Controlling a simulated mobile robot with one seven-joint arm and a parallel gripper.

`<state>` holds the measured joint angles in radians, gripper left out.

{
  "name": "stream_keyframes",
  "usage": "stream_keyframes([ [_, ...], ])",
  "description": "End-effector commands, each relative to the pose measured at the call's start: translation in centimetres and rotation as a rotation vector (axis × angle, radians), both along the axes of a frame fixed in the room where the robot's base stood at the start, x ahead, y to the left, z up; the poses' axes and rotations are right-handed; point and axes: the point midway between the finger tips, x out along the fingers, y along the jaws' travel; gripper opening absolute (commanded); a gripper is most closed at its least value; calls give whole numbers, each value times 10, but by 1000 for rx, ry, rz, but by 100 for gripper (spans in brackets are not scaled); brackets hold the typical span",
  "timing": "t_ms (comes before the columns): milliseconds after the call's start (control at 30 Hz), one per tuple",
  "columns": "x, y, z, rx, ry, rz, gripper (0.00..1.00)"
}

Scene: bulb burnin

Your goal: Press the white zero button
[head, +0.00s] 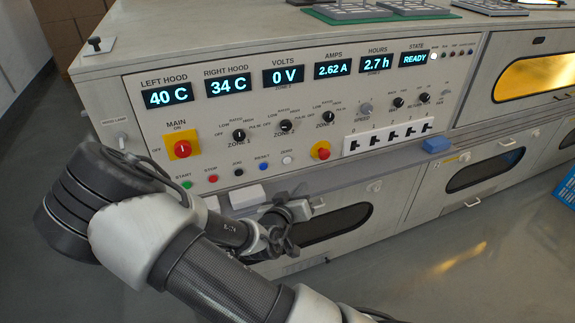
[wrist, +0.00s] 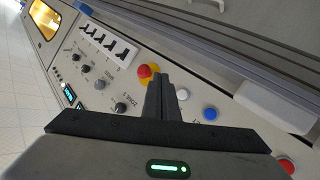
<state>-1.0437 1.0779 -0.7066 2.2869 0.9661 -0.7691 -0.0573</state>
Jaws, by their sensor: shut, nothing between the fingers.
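The white zero button (head: 287,159) sits on the sloped control panel, right of the blue reset button and left of the red emergency knob. In the wrist view the white button (wrist: 182,94) shows just right of my fingers. My gripper (wrist: 161,78) is shut and empty, its fingertips pointing toward the panel between the white button and the red knob. I cannot tell how far the tips stand from the panel. In the head view my gripper is low in front of the panel, partly hidden by its own links.
The red knob on yellow (head: 320,151) and the blue button (wrist: 210,113) lie close on either side. A white block (head: 247,195) and a blue block (head: 437,145) rest on the ledge below. Black switches (head: 387,137) stand to the right. The state display (head: 415,59) reads READY.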

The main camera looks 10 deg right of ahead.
Motion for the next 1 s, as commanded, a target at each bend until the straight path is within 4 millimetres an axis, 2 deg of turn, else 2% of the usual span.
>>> stream_keyframes([
  [367, 4, 1, 0, 1, 0, -1, 0],
  [1000, 78, 14, -1, 3, 2, -1, 0],
])
